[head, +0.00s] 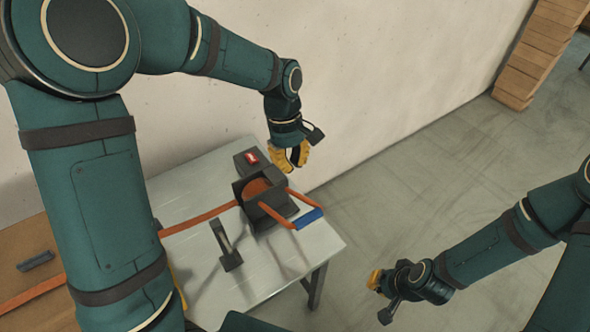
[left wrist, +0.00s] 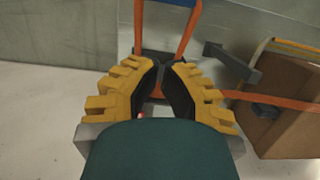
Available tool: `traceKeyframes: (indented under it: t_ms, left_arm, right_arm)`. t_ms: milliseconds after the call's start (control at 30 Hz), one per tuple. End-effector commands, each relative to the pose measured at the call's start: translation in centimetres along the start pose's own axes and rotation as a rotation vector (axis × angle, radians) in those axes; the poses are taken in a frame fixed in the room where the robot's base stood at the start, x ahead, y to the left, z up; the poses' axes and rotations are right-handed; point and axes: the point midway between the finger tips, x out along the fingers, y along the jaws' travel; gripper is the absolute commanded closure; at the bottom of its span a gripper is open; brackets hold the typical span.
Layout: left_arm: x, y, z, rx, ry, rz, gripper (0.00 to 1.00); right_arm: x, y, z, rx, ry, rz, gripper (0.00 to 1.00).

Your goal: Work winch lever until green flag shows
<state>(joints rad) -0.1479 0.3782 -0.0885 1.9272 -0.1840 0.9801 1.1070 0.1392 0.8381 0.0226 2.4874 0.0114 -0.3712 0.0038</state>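The winch (head: 247,192) is a dark housing with an orange drum on a grey metal table. A small red flag (head: 252,158) shows on its top; I see no green. Its lever (head: 275,212) is an orange U-shaped bar with a blue grip (head: 310,217), lying low over the table's right edge. The lever also shows at the top of the left wrist view (left wrist: 188,32). My left gripper (head: 293,160) hangs just behind and right of the housing, fingers apart with nothing between them. My right gripper (head: 376,280) is away over the floor, its fingers too small to judge.
An orange strap (head: 197,218) runs left from the winch.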

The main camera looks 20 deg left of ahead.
Motion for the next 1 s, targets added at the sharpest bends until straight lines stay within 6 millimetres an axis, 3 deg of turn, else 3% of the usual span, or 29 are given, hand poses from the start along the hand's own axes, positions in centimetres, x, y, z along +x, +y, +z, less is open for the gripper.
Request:
traceKeyframes:
  t_ms: [400, 633, 1000]
  left_arm:
    - [8.3, -0.1, 0.0, 0.001, -0.002, -0.003, 1.00]
    - [10.2, 0.0, 2.3, 0.003, -0.001, -0.001, 1.00]
    - [10.8, 0.0, 2.9, 0.001, 0.000, 0.001, 1.00]
  right_arm:
    - [1.0, 0.3, 0.1, 0.000, 0.000, 0.002, 1.00]
    - [1.0, 0.3, 0.1, 0.000, 0.000, 0.002, 1.00]
    - [1.1, 0.3, 0.1, 0.000, 0.000, 0.002, 1.00]
